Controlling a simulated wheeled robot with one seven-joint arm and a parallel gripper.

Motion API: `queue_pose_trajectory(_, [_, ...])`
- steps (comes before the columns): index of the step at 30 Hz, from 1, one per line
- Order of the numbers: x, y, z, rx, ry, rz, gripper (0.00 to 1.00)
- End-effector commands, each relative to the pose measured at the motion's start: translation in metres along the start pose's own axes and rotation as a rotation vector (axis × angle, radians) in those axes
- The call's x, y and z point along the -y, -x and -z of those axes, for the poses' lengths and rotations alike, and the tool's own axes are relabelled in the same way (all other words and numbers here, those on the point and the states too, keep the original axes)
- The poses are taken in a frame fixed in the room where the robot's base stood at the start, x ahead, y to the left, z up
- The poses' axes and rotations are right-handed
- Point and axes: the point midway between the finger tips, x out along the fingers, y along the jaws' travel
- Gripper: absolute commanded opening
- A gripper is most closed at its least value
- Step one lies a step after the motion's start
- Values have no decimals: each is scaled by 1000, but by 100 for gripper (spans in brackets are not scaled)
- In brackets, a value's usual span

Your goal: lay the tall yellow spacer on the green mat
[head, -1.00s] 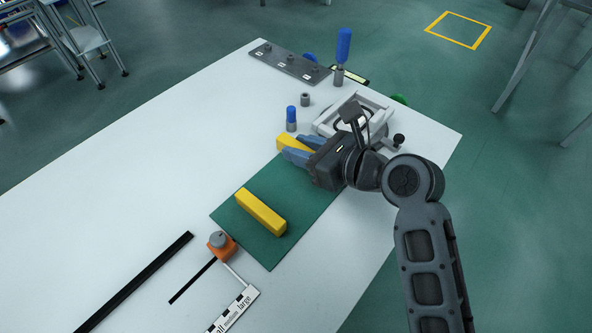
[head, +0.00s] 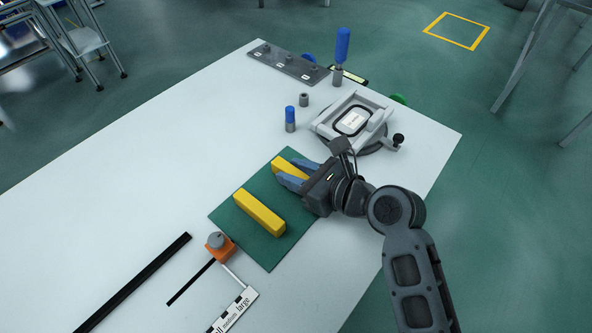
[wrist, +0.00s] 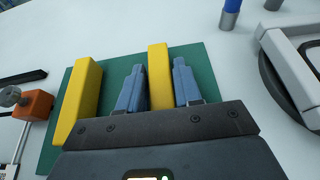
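One yellow spacer (head: 260,213) lies on the green mat (head: 273,250), near its left edge in the wrist view (wrist: 80,98). A second yellow spacer (head: 283,163) is between the blue-grey fingers of my gripper (head: 290,180), over the far corner of the mat. In the wrist view this spacer (wrist: 159,70) runs lengthwise between the fingertips, roughly parallel to the first, with the fingers close against both sides. My gripper is shut on it. Whether its underside touches the mat cannot be told. Its near end is hidden by the gripper.
A grey-white fixture (head: 350,120) with a black knob stands beyond my gripper. An orange block (head: 220,246) sits just off the mat's left corner.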

Motion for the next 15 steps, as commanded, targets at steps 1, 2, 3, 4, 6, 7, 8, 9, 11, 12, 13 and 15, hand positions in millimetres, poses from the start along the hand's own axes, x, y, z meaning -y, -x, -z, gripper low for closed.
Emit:
queue_pose_trajectory(1, [0, 0, 0, 0, 0, 0, 39])
queue_pose_trajectory(2, [0, 0, 0, 0, 0, 0, 42])
queue_pose_trajectory(3, [0, 0, 0, 0, 0, 0, 46])
queue_pose_trajectory(4, [0, 0, 0, 0, 0, 0, 49])
queue_pose_trajectory(6, [0, 0, 0, 0, 0, 0, 55])
queue_pose_trajectory(7, [0, 0, 0, 0, 0, 0, 55])
queue_pose_trajectory(8, [0, 0, 0, 0, 0, 0, 55])
queue_pose_trajectory(9, [0, 0, 0, 0, 0, 0, 55])
queue_pose_trajectory(11, [0, 0, 0, 0, 0, 0, 55])
queue_pose_trajectory(12, [0, 0, 0, 0, 0, 0, 55])
queue_pose_trajectory(13, [0, 0, 0, 0, 0, 0, 55])
queue_pose_trajectory(15, [0, 2, -2, 0, 0, 0, 55])
